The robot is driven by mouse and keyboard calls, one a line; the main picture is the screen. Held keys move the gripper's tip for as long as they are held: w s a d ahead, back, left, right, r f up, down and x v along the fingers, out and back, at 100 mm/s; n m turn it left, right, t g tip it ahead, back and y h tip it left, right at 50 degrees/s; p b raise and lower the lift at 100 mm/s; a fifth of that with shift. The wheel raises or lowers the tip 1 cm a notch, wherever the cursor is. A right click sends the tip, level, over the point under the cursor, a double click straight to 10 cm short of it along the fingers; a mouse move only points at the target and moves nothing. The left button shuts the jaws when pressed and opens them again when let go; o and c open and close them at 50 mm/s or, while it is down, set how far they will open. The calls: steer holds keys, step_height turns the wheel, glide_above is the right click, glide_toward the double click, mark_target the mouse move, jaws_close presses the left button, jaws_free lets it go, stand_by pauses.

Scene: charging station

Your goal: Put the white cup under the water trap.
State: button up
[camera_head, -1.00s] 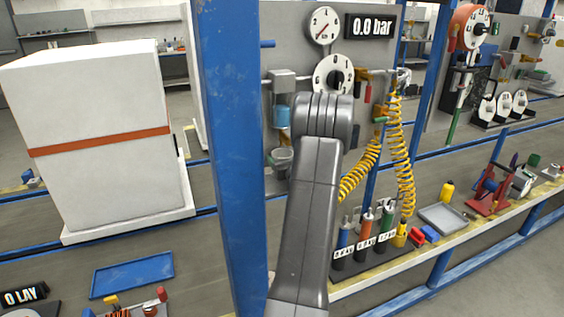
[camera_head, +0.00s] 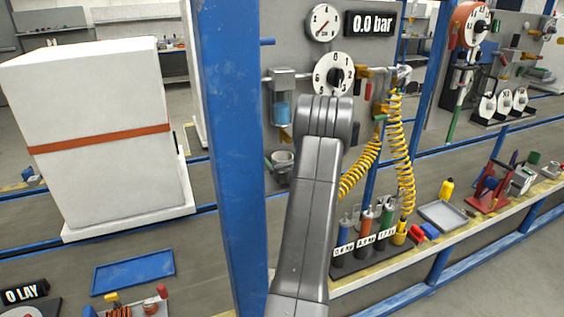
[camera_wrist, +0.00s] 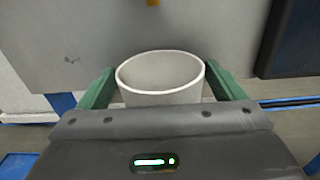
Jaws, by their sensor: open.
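The white cup (camera_wrist: 160,78) stands upright between the two green fingers of my open gripper (camera_wrist: 162,85) in the wrist view. A finger lies on each side of it. In the head view the cup (camera_head: 283,160) shows left of my arm, below the water trap (camera_head: 280,106). The trap has a clear bowl with blue water and a yellow drain (camera_head: 285,134) at its lower end. The tip of the drain (camera_wrist: 153,3) shows above the cup in the wrist view. The cup's bottom and whatever bears it are hidden.
A blue post (camera_head: 230,150) stands left of my arm. Yellow coiled hoses (camera_head: 402,150) hang to its right. Several weighted cylinders (camera_head: 365,232) and a grey tray (camera_head: 443,214) are on the bench. A large white box (camera_head: 105,135) stands at the left.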

steer(key=shift+r, duration=0.25)
steer(key=b+v, duration=0.2)
steer(key=v, duration=1)
steer(key=shift+b, duration=0.35)
